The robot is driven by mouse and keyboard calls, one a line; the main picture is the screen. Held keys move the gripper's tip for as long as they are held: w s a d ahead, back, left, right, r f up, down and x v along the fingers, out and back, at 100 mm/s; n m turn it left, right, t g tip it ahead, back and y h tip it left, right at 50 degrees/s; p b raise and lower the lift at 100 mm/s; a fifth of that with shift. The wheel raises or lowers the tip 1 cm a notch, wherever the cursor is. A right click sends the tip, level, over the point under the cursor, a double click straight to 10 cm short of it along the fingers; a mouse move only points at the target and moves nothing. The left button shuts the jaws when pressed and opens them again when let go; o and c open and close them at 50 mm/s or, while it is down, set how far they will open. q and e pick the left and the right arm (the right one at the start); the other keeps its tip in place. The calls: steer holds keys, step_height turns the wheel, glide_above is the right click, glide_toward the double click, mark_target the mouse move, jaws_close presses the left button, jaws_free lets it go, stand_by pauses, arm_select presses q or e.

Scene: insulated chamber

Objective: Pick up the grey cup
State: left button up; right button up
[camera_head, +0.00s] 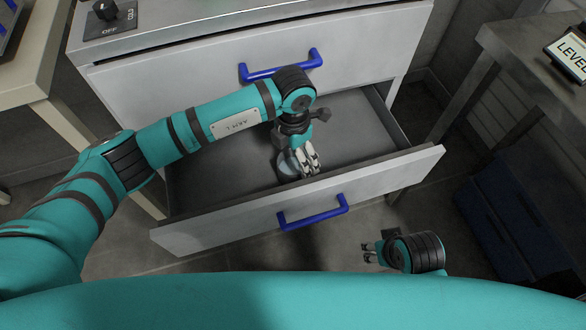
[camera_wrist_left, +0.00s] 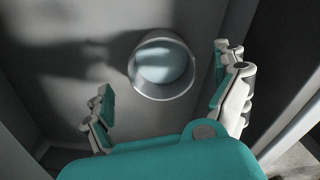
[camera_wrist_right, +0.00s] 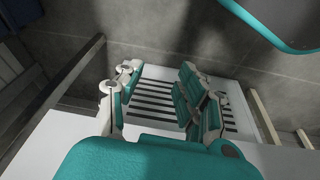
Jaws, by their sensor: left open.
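The grey cup (camera_wrist_left: 162,66) stands inside the open drawer, its round rim facing the left wrist camera. In the head view the cup (camera_head: 287,166) is mostly hidden behind my left gripper (camera_head: 305,160). In the left wrist view my left gripper (camera_wrist_left: 165,105) is open, its fingers to either side and nearer the camera than the cup, with nothing between them. My right gripper (camera_head: 368,253) is outside the drawer, to the lower right of its front. In the right wrist view my right gripper (camera_wrist_right: 160,95) has its fingers apart and empty.
The open drawer (camera_head: 360,172) has a blue handle (camera_head: 313,212) on its front. A closed drawer with a blue handle (camera_head: 281,66) is above it. A table with a sign (camera_head: 570,52) stands at right, dark blue boxes (camera_head: 510,220) below it. The drawer's right part is bare.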

mark_target(294, 164)
arm_select(q)
steer(key=f, duration=0.4)
steer(key=shift+d+f+b, duration=0.2)
steer(key=shift+f+b, duration=0.1)
steer(key=shift+b, duration=0.1)
arm_select(e)
steer(key=v, duration=0.3)
steer(key=shift+r, duration=0.25)
arm_select(q)
steer(key=c, duration=1.3)
steer(key=shift+c, duration=0.2)
